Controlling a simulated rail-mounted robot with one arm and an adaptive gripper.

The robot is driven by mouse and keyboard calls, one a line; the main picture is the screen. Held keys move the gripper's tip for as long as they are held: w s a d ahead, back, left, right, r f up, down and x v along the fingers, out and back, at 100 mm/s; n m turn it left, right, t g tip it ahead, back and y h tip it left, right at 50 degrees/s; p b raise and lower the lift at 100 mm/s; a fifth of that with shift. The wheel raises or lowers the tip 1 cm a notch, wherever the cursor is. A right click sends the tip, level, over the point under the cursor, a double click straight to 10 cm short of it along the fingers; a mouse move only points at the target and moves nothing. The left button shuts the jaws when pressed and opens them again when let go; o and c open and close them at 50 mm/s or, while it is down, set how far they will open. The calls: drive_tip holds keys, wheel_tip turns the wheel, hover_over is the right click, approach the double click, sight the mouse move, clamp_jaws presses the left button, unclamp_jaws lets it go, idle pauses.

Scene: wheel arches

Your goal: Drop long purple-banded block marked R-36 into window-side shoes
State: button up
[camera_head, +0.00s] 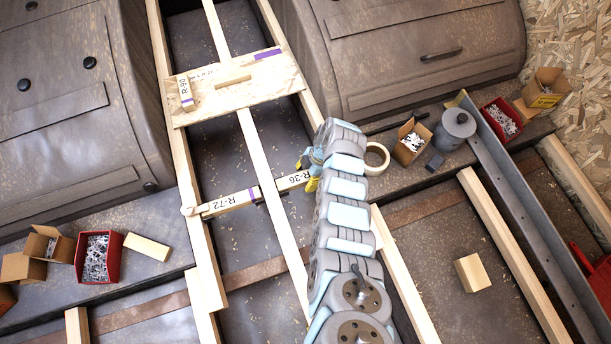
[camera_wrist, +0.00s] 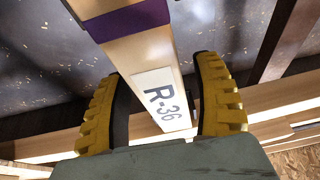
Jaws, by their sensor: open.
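The block marked R-36 (camera_head: 293,181) lies level across the gap between the middle rail (camera_head: 262,160) and the right rail, its right end hidden by my arm. In the wrist view the R-36 block (camera_wrist: 150,70) shows a purple band and a white label. My gripper (camera_head: 309,172) is open over this block; in the wrist view its yellow fingers (camera_wrist: 160,68) stand on either side of it. I cannot tell if either finger touches. The R-72 block (camera_head: 230,202) spans the left gap in line with it. I cannot make out the window-side shoes clearly.
A board (camera_head: 215,95) across the rails carries the R-90 block (camera_head: 185,90) and a loose wooden piece. A tape roll (camera_head: 376,158), an open carton (camera_head: 411,141) and a grey canister (camera_head: 455,128) stand right of my arm. Large metal arches flank the rails.

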drive_tip(key=shift+w+d+r, duration=0.15)
drive_tip(key=shift+d+r, duration=0.05)
drive_tip(key=shift+r, duration=0.25)
drive_tip(key=v, duration=1.1)
drive_tip(key=shift+a, duration=0.1)
